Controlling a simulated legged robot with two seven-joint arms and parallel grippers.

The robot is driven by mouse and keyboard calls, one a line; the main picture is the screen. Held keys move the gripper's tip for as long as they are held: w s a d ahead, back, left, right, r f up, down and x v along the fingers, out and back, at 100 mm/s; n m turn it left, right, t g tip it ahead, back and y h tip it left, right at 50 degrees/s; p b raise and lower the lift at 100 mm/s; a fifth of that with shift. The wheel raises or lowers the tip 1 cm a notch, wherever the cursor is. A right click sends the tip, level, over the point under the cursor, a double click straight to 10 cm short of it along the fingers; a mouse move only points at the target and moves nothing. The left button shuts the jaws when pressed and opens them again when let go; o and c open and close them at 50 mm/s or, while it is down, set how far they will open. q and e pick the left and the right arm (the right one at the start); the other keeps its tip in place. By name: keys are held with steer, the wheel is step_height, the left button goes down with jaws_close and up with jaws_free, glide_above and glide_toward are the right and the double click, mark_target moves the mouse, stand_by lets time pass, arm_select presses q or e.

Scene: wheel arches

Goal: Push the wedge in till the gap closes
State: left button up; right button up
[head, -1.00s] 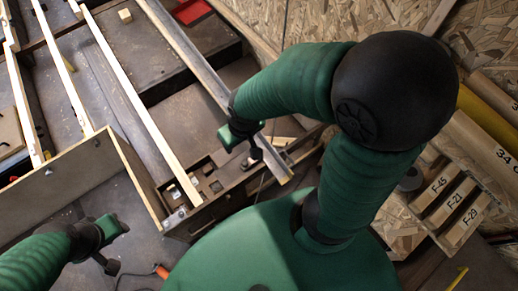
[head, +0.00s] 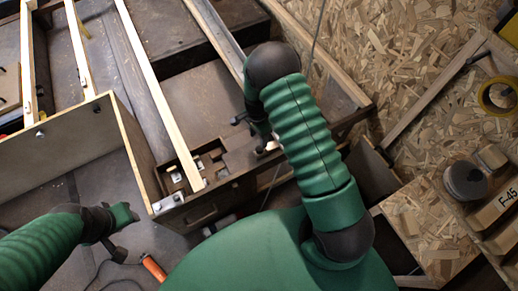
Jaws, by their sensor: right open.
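My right gripper (head: 257,137) is open, with its dark fingers over the right end of a slotted wooden frame (head: 215,192). A small pale piece (head: 271,147) lies beside its fingertips; I cannot tell whether this is the wedge or whether they touch. Several small blocks and slots (head: 207,163) show in the frame's left part. No wedge or closing gap can be made out for certain, and my forearm hides part of the frame's right end. My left gripper (head: 122,233) hangs at the lower left, apart from the frame; its opening is unclear.
Long pale wooden strips (head: 155,80) and a metal rail (head: 215,35) run to the far edge. A wooden panel (head: 60,150) stands above my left arm. An orange-handled tool (head: 154,268) lies below. Labelled blocks (head: 500,206) and a dark round weight (head: 466,181) are at right.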

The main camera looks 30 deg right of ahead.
mark_target(259, 148)
steer(key=f+b, duration=0.1)
steer(key=f, duration=0.3)
steer(key=f+b, duration=0.1)
steer(key=f, duration=0.2)
steer(key=shift+s+f, duration=0.2)
steer(key=shift+f, duration=0.2)
jaws_close()
steer(key=shift+d, duration=0.1)
stand_by(0.7)
